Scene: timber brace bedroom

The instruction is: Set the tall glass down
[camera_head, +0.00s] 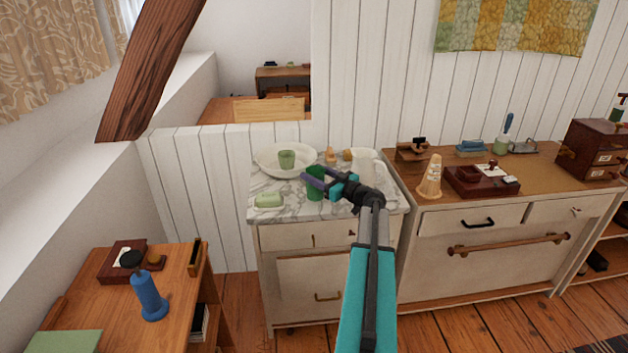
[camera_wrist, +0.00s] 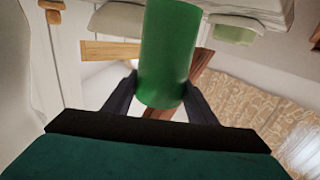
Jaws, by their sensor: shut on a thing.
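The tall glass (camera_head: 316,186) is a dark green cylinder, upright at the marble-topped washstand (camera_head: 290,210). My gripper (camera_head: 318,178) is shut on it, with a finger on each side. In the wrist view the glass (camera_wrist: 168,55) fills the upper middle between the two dark fingers (camera_wrist: 163,98). The foot of the glass appears at or just above the marble; I cannot tell whether it touches.
Bare marble shows front and centre.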

